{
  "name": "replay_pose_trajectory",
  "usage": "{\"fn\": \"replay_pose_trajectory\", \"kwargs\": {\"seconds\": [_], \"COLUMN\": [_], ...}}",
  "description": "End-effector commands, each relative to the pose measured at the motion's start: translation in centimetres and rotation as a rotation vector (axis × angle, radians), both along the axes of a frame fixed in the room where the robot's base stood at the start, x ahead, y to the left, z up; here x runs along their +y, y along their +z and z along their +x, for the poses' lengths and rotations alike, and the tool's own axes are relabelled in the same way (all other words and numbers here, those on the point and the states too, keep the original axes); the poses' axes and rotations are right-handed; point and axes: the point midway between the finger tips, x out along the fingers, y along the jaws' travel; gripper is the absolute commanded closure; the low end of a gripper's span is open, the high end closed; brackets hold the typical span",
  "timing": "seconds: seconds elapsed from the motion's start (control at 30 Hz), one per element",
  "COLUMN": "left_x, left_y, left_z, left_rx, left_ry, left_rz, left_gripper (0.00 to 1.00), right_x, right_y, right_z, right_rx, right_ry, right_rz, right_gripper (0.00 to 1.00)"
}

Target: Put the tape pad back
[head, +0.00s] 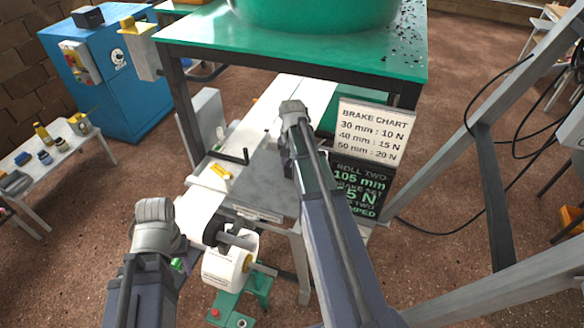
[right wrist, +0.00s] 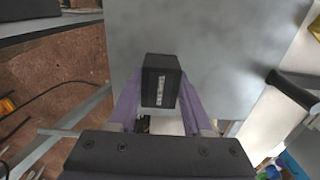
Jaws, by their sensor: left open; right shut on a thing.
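A black block with a small pale label, which I take to be the tape pad (right wrist: 161,82), is between the purple fingers of my right gripper (right wrist: 160,100) in the right wrist view. My right gripper (head: 293,108) is shut on it, over the grey plate (head: 262,180) of the machine. In the head view the block is hidden by my own gripper and arm. Whether it touches the plate I cannot tell. My left gripper (head: 157,212) is open, low at the left front, near the paper roll (head: 222,268), and I see nothing in it.
A green-topped table (head: 330,58) stands behind and above the machine. A brake chart sign (head: 370,125) stands just right of my right arm. A yellow piece (head: 220,171) and a black handle (head: 232,156) lie left of it. A white side table (head: 60,160) is far left.

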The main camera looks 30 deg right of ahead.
Motion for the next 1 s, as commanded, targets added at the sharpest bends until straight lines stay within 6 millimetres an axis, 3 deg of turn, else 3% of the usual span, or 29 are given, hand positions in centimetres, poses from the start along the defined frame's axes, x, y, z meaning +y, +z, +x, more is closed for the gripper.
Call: {"fn": "replay_pose_trajectory", "kwargs": {"seconds": [0.03, 0.07, 0.3, 0.67, 1.0], "left_x": [0.0, 0.0, 0.0, 0.0, 0.0], "left_y": [-0.4, -0.2, -0.1, 0.2, 3.5], "left_z": [0.0, 0.0, 0.0, 0.0, 0.0], "left_rx": [0.000, 0.000, 0.000, 0.000, 0.000], "left_ry": [0.000, 0.000, 0.000, 0.000, -0.001], "left_rz": [0.000, 0.000, 0.000, 0.000, 0.000], "left_gripper": [0.52, 0.52, 0.52, 0.52, 0.52], "right_x": [0.0, 0.0, 0.0, 0.0, 0.0], "right_y": [-0.3, -0.2, -0.1, 0.2, 3.5], "right_z": [0.0, 0.0, 0.0, 0.0, 0.0], "right_rx": [0.000, 0.000, 0.000, 0.000, 0.000], "right_ry": [0.000, 0.000, 0.000, 0.000, 0.000], "right_rz": [0.000, 0.000, 0.000, 0.000, 0.000], "right_gripper": [0.95, 0.47, 0.20, 0.20, 0.20]}}
